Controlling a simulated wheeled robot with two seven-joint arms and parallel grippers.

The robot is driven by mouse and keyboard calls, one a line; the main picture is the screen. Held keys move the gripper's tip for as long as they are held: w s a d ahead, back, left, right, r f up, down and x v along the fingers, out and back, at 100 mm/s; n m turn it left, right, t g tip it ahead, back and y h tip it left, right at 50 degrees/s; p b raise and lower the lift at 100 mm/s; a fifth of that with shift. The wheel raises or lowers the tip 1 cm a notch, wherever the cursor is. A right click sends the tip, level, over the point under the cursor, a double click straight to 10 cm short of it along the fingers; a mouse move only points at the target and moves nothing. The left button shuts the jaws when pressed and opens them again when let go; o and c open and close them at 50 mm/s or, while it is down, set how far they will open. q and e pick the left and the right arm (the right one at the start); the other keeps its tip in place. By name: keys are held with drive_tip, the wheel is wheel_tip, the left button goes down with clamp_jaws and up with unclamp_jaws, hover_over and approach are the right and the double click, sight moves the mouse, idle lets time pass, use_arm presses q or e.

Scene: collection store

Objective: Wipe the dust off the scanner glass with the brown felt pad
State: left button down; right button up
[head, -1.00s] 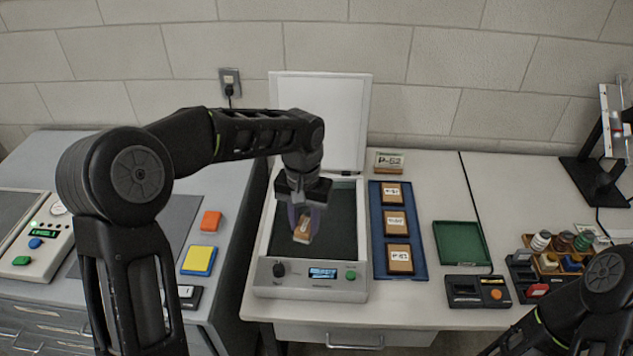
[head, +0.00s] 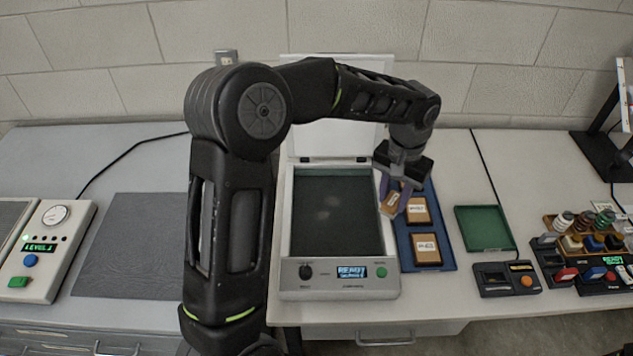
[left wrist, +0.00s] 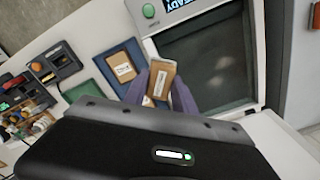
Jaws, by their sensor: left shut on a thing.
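My left gripper (head: 398,196) is shut on a small brown block with a pale label, which I take for the brown felt pad (head: 391,201). It also shows between the purple fingers in the left wrist view (left wrist: 160,83). The gripper is right of the scanner glass (head: 350,225), over the blue tray's left part; the exact height is unclear. The scanner (head: 340,288) has its white lid up and its display lit. Faint pale dust patches (head: 322,215) lie on the dark glass. My right gripper is not in view.
The blue tray (head: 440,262) holds labelled brown blocks (head: 425,249). To its right are a green tray (head: 484,230), a black device (head: 507,279) and a rack of bottles (head: 580,235). A control box (head: 45,250) and dark mat (head: 135,240) are at left.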

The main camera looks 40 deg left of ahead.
use_arm(q)
drive_tip(key=s+a+f+n, duration=0.2)
drive_tip(key=a+n, duration=0.1)
drive_tip(key=a, duration=0.6)
drive_tip(key=s+a+f+n+b, duration=0.1)
drive_tip(key=a+f+n, duration=0.2)
drive_tip(key=a, duration=0.7)
drive_tip(key=shift+s+a+b, duration=0.15)
drive_tip(key=shift+s+b, duration=0.15)
drive_tip(key=shift+s, duration=0.05)
drive_tip(key=shift+f, duration=0.1)
